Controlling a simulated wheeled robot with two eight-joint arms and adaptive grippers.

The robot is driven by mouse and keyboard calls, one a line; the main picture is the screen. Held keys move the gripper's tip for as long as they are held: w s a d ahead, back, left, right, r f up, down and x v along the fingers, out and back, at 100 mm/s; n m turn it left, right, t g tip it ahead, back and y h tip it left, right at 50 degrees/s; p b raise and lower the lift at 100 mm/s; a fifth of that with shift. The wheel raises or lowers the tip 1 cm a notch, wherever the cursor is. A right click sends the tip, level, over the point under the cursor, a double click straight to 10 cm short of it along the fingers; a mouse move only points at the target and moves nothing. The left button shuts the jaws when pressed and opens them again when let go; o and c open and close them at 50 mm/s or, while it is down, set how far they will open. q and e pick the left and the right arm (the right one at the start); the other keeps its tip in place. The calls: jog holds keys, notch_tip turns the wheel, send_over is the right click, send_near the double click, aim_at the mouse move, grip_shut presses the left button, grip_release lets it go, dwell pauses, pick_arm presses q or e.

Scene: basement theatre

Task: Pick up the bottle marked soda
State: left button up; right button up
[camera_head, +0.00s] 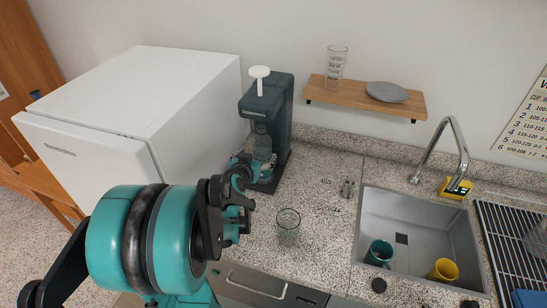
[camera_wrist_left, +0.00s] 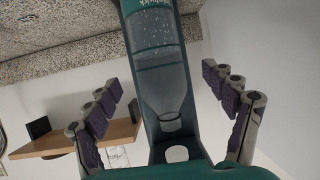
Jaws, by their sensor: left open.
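A clear bottle (camera_head: 263,143) sits inside a dark teal soda machine (camera_head: 268,97) on the counter. In the left wrist view, which is upside down, the bottle (camera_wrist_left: 160,72) fills the middle, with its neck toward the picture bottom. Its marking cannot be read. My left gripper (camera_head: 256,167) is in front of the machine, low by the bottle. Its fingers (camera_wrist_left: 160,78) show apart on both sides of the bottle in the wrist view, with nothing between them clearly touched. My arm hides the machine's lower left. My right gripper is not seen.
A drinking glass (camera_head: 288,224) stands on the counter (camera_head: 325,190) just right of my left gripper. A white fridge (camera_head: 150,90) is left of the machine. A wooden shelf (camera_head: 350,97) hangs at right. The sink (camera_head: 460,225) holds two mugs.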

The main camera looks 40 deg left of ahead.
pick_arm(q)
jog(key=b+x, duration=0.1)
jog(key=x, duration=0.5)
jog(key=shift+w+r+b, duration=0.1)
jog(key=shift+w+b, duration=0.1)
jog(key=shift+b, duration=0.2)
jog(key=shift+r, duration=0.1)
jog(key=c, duration=1.9)
